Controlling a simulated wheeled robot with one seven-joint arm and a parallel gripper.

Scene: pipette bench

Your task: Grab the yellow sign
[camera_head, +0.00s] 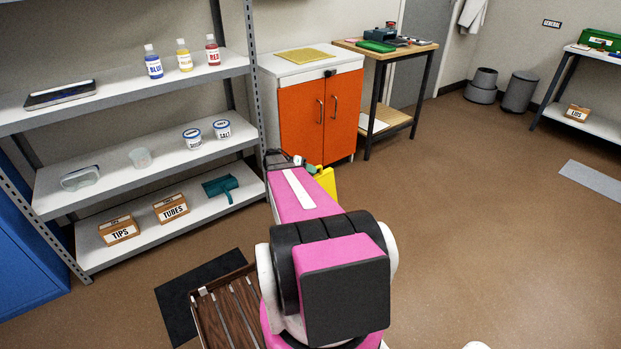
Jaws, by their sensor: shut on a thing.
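The yellow sign (327,181) shows as a small yellow piece just past the end of my pink arm, in front of the orange cabinet. Most of it is hidden behind my arm. My gripper (313,167) is at the far end of the arm, at the sign's top edge, and is shut on the sign. The fingers are small and partly covered by the arm, so the exact grip point cannot be made out.
The orange cabinet (312,119) stands just behind the sign. A grey shelf unit (150,101) with bottles, tubs and boxes is at left. A wooden-topped table (408,51) stands behind right. A wooden tray (211,322) is low front left. Brown floor is open at right.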

